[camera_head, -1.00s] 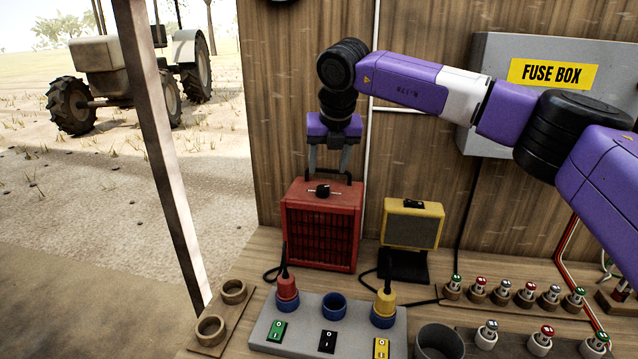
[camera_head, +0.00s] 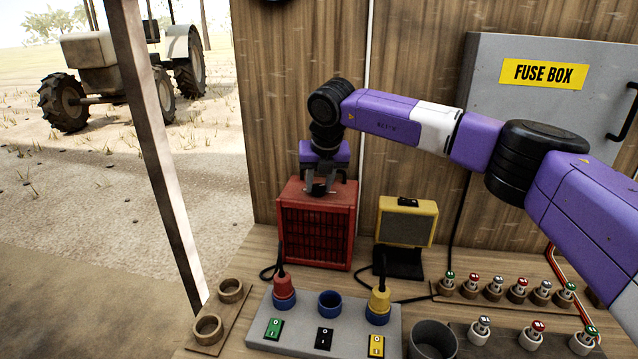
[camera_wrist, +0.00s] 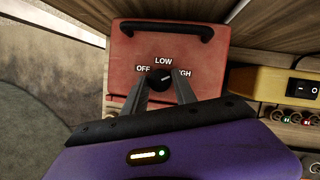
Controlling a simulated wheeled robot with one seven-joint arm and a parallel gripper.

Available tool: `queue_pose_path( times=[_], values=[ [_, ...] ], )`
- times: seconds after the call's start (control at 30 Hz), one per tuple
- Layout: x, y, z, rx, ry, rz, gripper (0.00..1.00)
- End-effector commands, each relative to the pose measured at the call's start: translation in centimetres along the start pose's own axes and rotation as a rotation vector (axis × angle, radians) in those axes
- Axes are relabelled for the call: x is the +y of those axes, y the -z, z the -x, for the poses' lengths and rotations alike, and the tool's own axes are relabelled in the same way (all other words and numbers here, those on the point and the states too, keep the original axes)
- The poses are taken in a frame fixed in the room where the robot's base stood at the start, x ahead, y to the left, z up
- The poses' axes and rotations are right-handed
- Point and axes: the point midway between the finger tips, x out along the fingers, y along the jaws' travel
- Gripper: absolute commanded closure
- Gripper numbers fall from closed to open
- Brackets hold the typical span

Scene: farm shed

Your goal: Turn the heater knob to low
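The red heater (camera_head: 315,230) stands on the bench against the wooden wall. Its top shows in the wrist view (camera_wrist: 125,50), with a black round knob (camera_wrist: 160,80) and the labels OFF, LOW and HIGH around it. HIGH is partly covered by a finger. A light mark on the knob appears to point right, toward HIGH. My gripper (camera_head: 320,190) is low over the heater's top. In the wrist view its two fingers (camera_wrist: 161,84) are apart, one on each side of the knob. I cannot tell whether they touch it.
A black handle (camera_wrist: 160,26) runs along one edge of the heater top. A yellow device (camera_head: 408,221) stands right of the heater. A grey socket panel (camera_head: 355,312) with plugs and switches lies in front. The fuse box (camera_head: 490,100) hangs at right.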

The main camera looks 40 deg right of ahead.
Motion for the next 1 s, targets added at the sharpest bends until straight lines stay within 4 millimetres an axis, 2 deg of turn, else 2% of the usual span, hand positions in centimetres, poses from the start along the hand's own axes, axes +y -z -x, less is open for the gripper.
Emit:
queue_pose_path(
  times=[0.03, 0.13, 0.17, 0.57, 1.0],
  values=[
    [0.00, 0.00, 0.02, 0.000, 0.000, 0.000, 0.79],
    [0.00, 0.00, 0.03, 0.000, 0.000, 0.000, 0.98],
    [0.01, 0.00, 0.03, 0.000, 0.000, 0.000, 1.00],
    [-0.11, -0.02, 0.01, 0.004, -0.026, 0.060, 1.00],
    [-0.30, -0.22, 0.13, 0.023, -0.163, 0.385, 1.00]
  ],
)
